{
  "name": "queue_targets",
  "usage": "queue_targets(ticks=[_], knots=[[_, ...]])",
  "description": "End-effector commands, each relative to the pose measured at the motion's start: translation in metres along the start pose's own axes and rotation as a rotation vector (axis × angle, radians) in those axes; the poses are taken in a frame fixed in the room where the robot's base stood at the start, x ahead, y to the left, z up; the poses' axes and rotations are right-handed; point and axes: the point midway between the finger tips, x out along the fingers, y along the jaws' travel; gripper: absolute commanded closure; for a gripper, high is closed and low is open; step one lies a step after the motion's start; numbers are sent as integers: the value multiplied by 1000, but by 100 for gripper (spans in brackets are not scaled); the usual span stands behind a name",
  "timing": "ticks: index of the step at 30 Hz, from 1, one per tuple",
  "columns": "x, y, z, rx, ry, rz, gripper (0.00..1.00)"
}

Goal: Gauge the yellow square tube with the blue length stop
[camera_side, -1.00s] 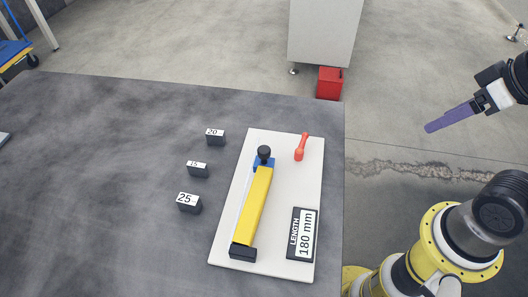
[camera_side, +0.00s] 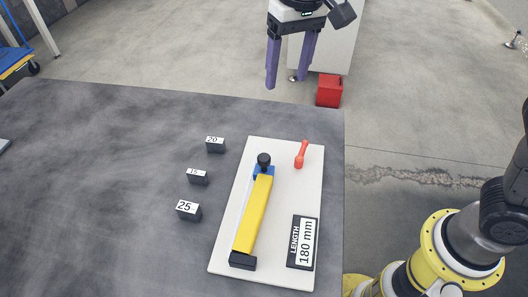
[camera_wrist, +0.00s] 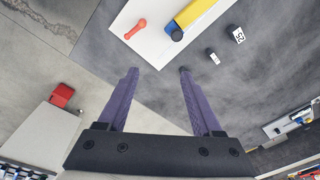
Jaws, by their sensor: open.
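The yellow square tube (camera_side: 252,214) lies on a white board (camera_side: 281,190) on the dark table, between a black end block (camera_side: 243,261) and the blue length stop (camera_side: 263,171) with its black knob (camera_side: 264,158). The tube looks close to or against the stop; a gap cannot be told. A display (camera_side: 303,242) on the board reads LENGTH 180 mm. My gripper (camera_side: 288,80) is open and empty, above and beyond the table's far edge. In the wrist view the tube (camera_wrist: 193,13), blue stop (camera_wrist: 173,27) and knob (camera_wrist: 177,35) lie ahead of the purple fingers.
A red box (camera_side: 329,91) is on the floor.

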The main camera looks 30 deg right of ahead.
Motion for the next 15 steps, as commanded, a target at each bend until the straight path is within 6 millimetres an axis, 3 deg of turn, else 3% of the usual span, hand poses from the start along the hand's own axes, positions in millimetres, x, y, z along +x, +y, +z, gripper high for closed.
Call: queue_targets(ticks=[3,6,15], knots=[[30,-30,-1,-57,-47,24,33],[48,-42,5,-85,-78,43,33],[76,-46,12,-102,-90,50,33]])
